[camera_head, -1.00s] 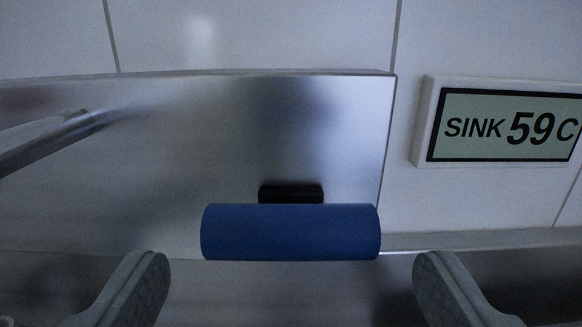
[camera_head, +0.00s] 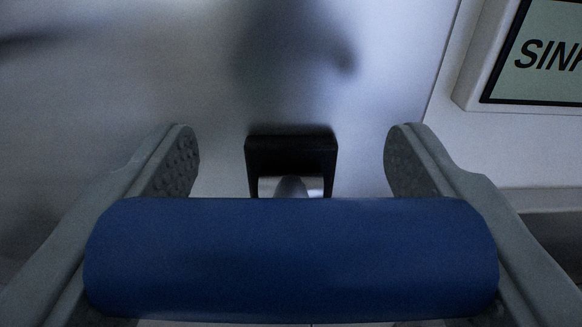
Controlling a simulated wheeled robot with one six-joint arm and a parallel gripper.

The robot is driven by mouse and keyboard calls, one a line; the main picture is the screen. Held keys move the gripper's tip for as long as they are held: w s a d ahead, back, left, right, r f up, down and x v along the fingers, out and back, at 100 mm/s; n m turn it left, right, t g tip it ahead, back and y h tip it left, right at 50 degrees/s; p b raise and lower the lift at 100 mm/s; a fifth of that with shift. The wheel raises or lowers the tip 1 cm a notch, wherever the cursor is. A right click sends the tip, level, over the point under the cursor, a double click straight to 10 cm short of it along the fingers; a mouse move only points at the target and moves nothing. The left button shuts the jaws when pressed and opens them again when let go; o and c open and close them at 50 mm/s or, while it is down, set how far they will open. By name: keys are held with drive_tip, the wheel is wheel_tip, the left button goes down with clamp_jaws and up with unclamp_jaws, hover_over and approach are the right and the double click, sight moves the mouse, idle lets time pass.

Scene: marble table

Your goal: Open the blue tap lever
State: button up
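The blue tap lever (camera_head: 290,260) is a thick horizontal blue cylinder across the lower middle of the view, close to the camera. A black bracket (camera_head: 290,150) and a short grey stem show just behind it. My gripper (camera_head: 292,160) is open, with one grey finger on each side. The fingertips reach past the lever toward the panel, left and right of the black bracket. The lever's ends overlap the fingers in the picture; I cannot tell whether they touch.
A brushed metal panel (camera_head: 130,90) fills the background behind the lever, with blurred dark reflections on it. A framed display (camera_head: 550,60) reading "SIN", cut off by the edge, is at the upper right on the pale wall.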

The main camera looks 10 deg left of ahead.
sight(292, 200)
drive_tip(key=c, duration=0.7)
drive_tip(key=shift+s+d+f+t+y, duration=0.1)
drive_tip(key=shift+s+f+t+y, duration=0.2)
drive_tip(key=shift+t, duration=0.4)
drive_tip(key=shift+s+a+f+t+h, duration=0.1)
drive_tip(key=shift+f+t, duration=0.35)
drive_tip(key=shift+t, duration=0.25)
drive_tip(key=shift+s+d+f+t+y, duration=0.1)
drive_tip(key=shift+s+f+t+y, duration=0.2)
drive_tip(key=shift+t, duration=0.4)
drive_tip(key=shift+w, duration=0.1)
drive_tip(key=o, duration=1.4)
wheel_tip(292, 200, up, 10)
drive_tip(key=shift+f, duration=0.1)
